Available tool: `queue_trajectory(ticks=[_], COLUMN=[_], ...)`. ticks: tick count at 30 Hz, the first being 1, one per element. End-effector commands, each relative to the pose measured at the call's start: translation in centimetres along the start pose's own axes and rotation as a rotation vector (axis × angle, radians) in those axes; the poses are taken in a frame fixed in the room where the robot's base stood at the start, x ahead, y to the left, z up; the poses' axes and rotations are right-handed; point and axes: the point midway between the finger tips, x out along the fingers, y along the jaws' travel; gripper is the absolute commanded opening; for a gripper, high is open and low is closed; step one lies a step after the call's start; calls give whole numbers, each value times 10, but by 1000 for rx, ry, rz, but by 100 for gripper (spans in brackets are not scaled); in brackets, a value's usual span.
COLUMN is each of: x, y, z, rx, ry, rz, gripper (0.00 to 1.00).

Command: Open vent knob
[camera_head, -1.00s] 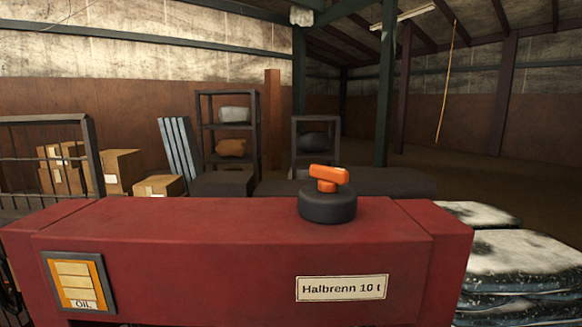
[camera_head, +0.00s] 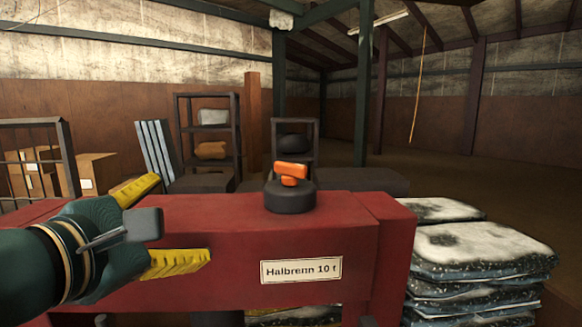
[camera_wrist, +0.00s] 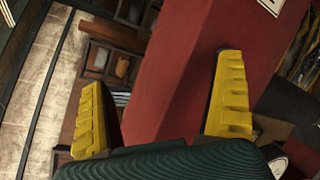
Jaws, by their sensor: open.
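The vent knob (camera_head: 291,173) is an orange handle on a round black base (camera_head: 290,196), on top of a red beam (camera_head: 240,212). The beam carries a label reading "Halbrenn 10 t" (camera_head: 301,270). My gripper (camera_head: 182,222) is at the left in the head view, in front of the beam and left of the knob. Its two yellow fingers are spread wide and nothing is between them. In the wrist view the open fingers (camera_wrist: 165,105) show the red beam (camera_wrist: 185,60) beyond them. The knob does not show in the wrist view.
Stacked dark-and-white sacks (camera_head: 480,255) stand right of the beam. Shelves (camera_head: 208,140), cardboard boxes (camera_head: 88,172) and a metal cage (camera_head: 40,150) stand behind. The space above the beam around the knob looks clear. Open floor lies at the back right.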

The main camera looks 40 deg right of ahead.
Motion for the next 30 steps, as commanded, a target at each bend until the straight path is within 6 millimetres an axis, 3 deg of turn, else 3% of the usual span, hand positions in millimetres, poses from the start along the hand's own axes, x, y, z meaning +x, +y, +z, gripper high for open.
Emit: queue_trajectory(ticks=[4,9,14,30], x=[-2,-9,7,114], y=[-4,-1,-3,-23], z=[50,74,86,145], rx=[-528,-784,-791,-789], ry=[-273,-395,-399,-397], rz=[-234,-374,-380,-376], gripper=[98,98,98,98])
